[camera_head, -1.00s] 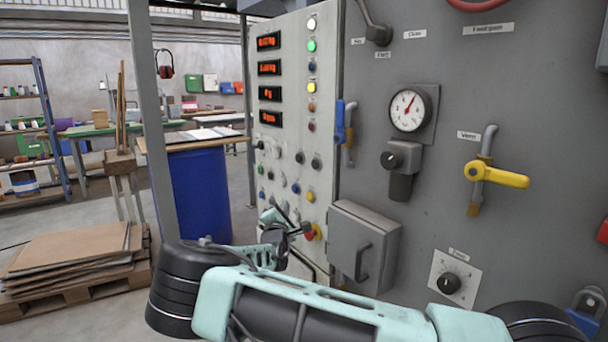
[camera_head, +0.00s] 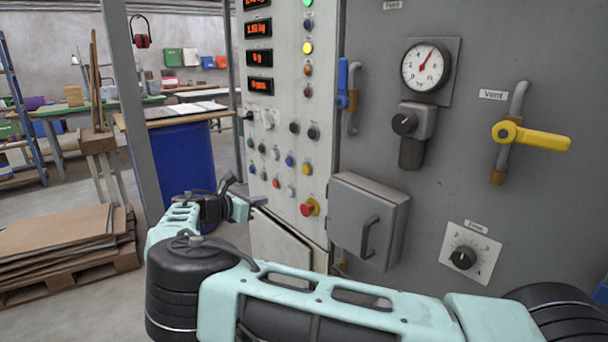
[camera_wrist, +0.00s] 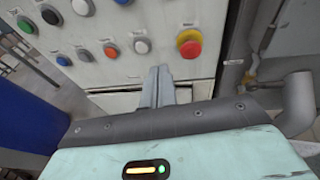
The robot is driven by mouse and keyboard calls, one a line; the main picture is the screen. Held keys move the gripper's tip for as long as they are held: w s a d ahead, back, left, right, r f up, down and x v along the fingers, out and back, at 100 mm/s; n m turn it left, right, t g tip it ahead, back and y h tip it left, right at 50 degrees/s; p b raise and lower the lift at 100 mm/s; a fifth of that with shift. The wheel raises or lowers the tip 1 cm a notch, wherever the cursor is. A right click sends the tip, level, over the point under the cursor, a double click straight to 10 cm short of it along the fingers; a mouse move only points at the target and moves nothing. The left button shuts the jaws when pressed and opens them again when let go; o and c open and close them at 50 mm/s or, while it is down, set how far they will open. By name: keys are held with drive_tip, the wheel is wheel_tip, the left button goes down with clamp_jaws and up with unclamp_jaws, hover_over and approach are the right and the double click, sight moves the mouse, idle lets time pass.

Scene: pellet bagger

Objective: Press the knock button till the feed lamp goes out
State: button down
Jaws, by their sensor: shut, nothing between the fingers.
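The control panel (camera_head: 270,228) carries rows of buttons: a blue button (camera_head: 290,160), a yellow button (camera_head: 306,168), a red button (camera_head: 276,183) and several others. I cannot tell which is the knock button. Above them a column of lamps includes a bright yellow lamp (camera_head: 307,48) and an orange lamp (camera_head: 307,70); I cannot read which is the feed lamp. My gripper (camera_head: 260,200) is left of the red mushroom button (camera_head: 310,207). In the wrist view my shut, empty fingers (camera_wrist: 162,72) show below the button rows, apart from the orange-red button (camera_wrist: 110,50).
A grey box with a handle (camera_head: 368,222) juts out right of the panel. A yellow vent lever (camera_head: 530,137) and a dial (camera_head: 463,258) are farther right. A post (camera_head: 140,110), a blue drum (camera_head: 185,160) and a pallet of cardboard (camera_head: 65,240) stand left.

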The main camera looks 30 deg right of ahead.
sight(305, 170)
wheel_tip(305, 170, up, 6)
drive_tip(key=s+a+m+g+h, duration=0.1)
drive_tip(key=h, duration=0.2)
drive_tip(key=shift+s+a+f+m, duration=0.15)
drive_tip(key=shift+s+m, duration=0.15)
drive_tip(key=shift+s, duration=0.1)
drive_tip(key=p+x, duration=0.1)
drive_tip(key=x, duration=0.6)
drive_tip(key=p+x, duration=0.1)
drive_tip(key=x, duration=0.6)
drive_tip(key=shift+s, duration=0.2)
